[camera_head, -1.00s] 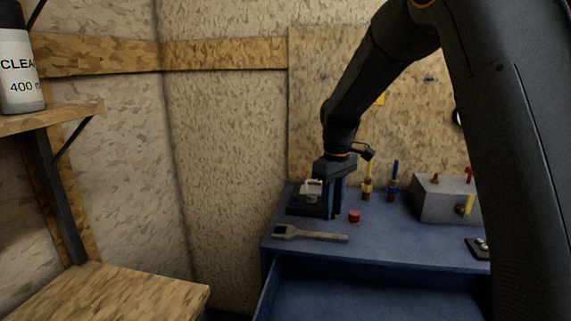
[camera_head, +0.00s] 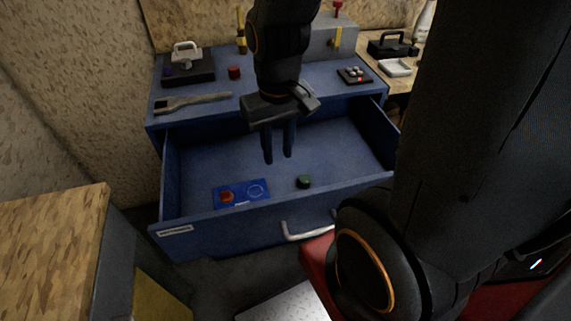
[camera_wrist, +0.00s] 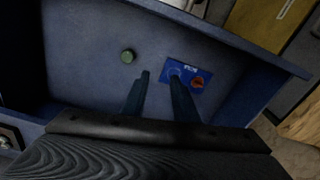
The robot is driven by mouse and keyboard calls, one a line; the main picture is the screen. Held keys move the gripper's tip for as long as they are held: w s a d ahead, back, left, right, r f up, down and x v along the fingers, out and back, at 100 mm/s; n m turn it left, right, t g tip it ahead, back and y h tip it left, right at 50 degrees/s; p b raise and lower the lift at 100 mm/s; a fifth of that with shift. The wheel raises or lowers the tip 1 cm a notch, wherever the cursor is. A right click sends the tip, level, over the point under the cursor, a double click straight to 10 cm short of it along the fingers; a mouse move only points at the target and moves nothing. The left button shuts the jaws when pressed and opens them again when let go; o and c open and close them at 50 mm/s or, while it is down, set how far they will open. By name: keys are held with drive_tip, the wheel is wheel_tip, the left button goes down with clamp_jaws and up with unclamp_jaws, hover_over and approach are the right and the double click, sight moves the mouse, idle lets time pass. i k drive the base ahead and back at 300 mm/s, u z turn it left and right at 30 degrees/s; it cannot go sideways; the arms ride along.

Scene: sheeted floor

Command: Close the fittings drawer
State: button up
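The fittings drawer (camera_head: 200,236) is blue and pulled out of the blue cabinet (camera_head: 300,86). Its front carries a small label at the left and a pale bar handle (camera_head: 308,231). Inside lie a blue card (camera_head: 241,193) with a red round piece (camera_head: 227,197) on it, and a dark green round piece (camera_head: 304,182). My gripper (camera_head: 278,160) points down over the open drawer, behind its front panel, with its fingers apart and nothing between them. In the wrist view the fingers (camera_wrist: 159,85) are also apart above the drawer floor, and the drawer's edge crosses the top.
On the cabinet top are a wrench (camera_head: 192,102), a red cap (camera_head: 234,72), a black base with a padlock (camera_head: 188,68), a grey box (camera_head: 318,40) and a small black panel (camera_head: 354,75). A wooden surface (camera_head: 50,235) stands at the left.

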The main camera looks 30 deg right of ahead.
sight(347, 148)
drive_tip(key=u, duration=0.85)
drive_tip(key=k, duration=0.95)
drive_tip(key=z, duration=1.05)
drive_tip(key=i, duration=0.5)
drive_tip(key=z, duration=0.05)
